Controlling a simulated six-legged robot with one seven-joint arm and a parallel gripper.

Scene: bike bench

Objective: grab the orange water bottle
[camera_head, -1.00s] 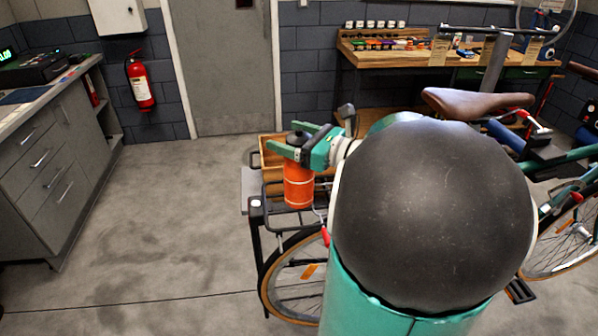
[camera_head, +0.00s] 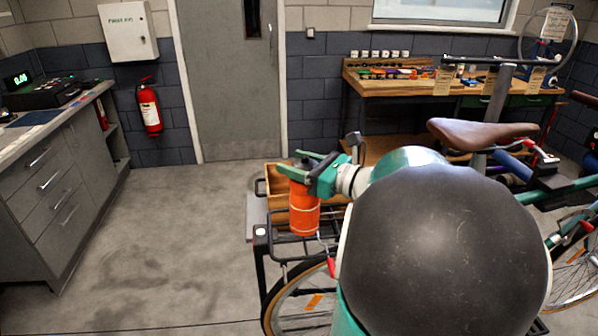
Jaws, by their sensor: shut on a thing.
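The orange water bottle (camera_head: 304,212) with a dark cap stands upright at the black rear rack of the bike. My gripper (camera_head: 302,164), with green fingers, is shut on the bottle near its top, just below the cap. I cannot tell whether the bottle's base touches the rack (camera_head: 290,247) or hangs just above it. My own arm covers much of the middle and lower right of the view.
A wooden crate (camera_head: 274,184) stands right behind the bottle. The bike's saddle (camera_head: 480,138) and rear wheel (camera_head: 290,300) lie to the right and below. A grey cabinet (camera_head: 60,190) stands at left, with open floor (camera_head: 170,240) between.

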